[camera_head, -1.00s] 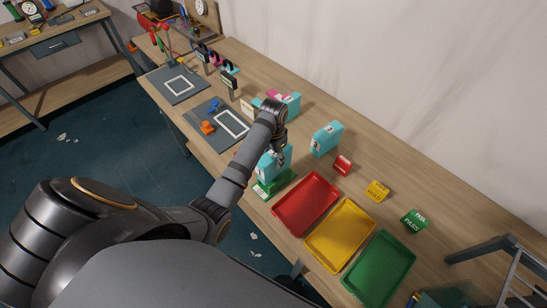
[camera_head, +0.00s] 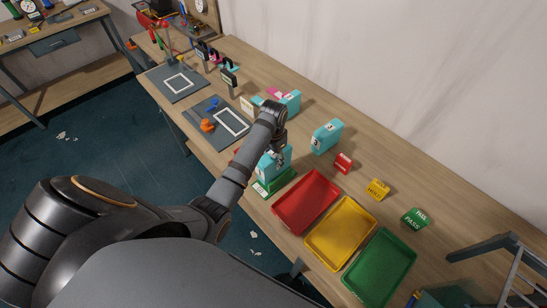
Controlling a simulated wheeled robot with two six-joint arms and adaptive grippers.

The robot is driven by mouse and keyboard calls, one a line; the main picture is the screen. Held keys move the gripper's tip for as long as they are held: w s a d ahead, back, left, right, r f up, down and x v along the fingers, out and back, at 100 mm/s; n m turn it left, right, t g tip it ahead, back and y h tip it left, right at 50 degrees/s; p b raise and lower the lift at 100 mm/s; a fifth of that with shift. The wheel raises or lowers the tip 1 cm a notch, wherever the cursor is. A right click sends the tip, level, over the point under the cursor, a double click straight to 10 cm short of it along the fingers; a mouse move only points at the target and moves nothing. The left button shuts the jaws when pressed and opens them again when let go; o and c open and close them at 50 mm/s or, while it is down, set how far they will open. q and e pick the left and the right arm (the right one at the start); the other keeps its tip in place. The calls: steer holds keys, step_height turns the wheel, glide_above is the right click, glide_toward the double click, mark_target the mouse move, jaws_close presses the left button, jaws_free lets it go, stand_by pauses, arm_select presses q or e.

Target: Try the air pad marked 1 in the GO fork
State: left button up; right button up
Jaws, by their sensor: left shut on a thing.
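My left gripper (camera_head: 278,150) is shut on a teal air pad (camera_head: 268,164) with a white label, held upright. The mark on its label is too small to read surely. The pad is at the green GO fork (camera_head: 276,183), which stands on the bench left of the red tray. The pad's lower end meets the fork's top in this view; how deep it sits between the prongs I cannot tell. The gripper and wrist cover part of the pad. My right gripper is not in view.
Another teal pad (camera_head: 326,137) stands to the right, and more teal pads (camera_head: 290,102) stand behind the wrist. Red (camera_head: 307,202), yellow (camera_head: 340,235) and green (camera_head: 380,268) trays line the front edge. Red, yellow and green (camera_head: 414,218) marker blocks stand behind them.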

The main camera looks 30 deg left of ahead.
arm_select(q)
steer(key=shift+f+b, duration=0.3)
steer(key=shift+f, duration=0.45)
steer(key=shift+f+b, duration=0.45)
steer(key=shift+f, duration=0.7)
stand_by(0.8)
stand_by(0.8)
steer(key=shift+r+p, duration=1.15)
steer(key=shift+r, duration=3.8)
